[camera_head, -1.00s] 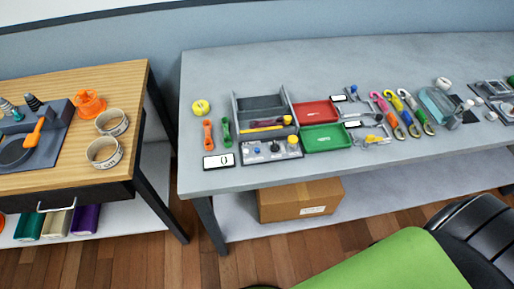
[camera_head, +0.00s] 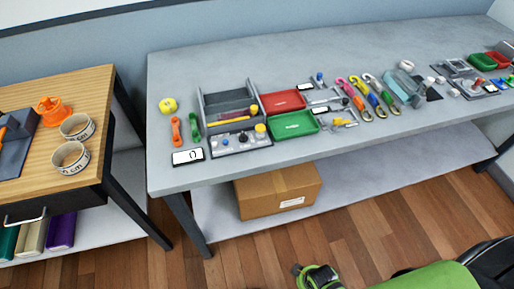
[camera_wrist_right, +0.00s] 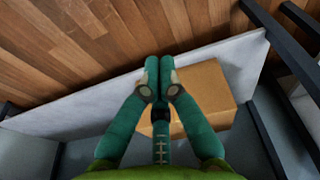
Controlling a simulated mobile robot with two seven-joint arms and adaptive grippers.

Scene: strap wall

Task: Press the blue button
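The blue button (camera_head: 226,140) is a small blue round cap at the left of a grey control panel (camera_head: 236,151) on the long grey table. A dark knob (camera_head: 243,137) and a yellow button (camera_head: 260,128) are on the same panel. My right gripper (camera_wrist_right: 160,75) has its two green fingers together, with nothing seen between them. It is over the floor and lower shelf area, away from the panel. Green and black parts of mine show at the bottom right of the head view, with no fingertips clear there. My left gripper is not in view.
An open grey organizer (camera_head: 230,103) stands right behind the panel. Red (camera_head: 283,101) and green (camera_head: 294,125) trays lie to its right, and a white display (camera_head: 187,157) to its left. A cardboard box (camera_head: 278,190) sits on the lower shelf. A wooden table (camera_head: 92,88) stands at left.

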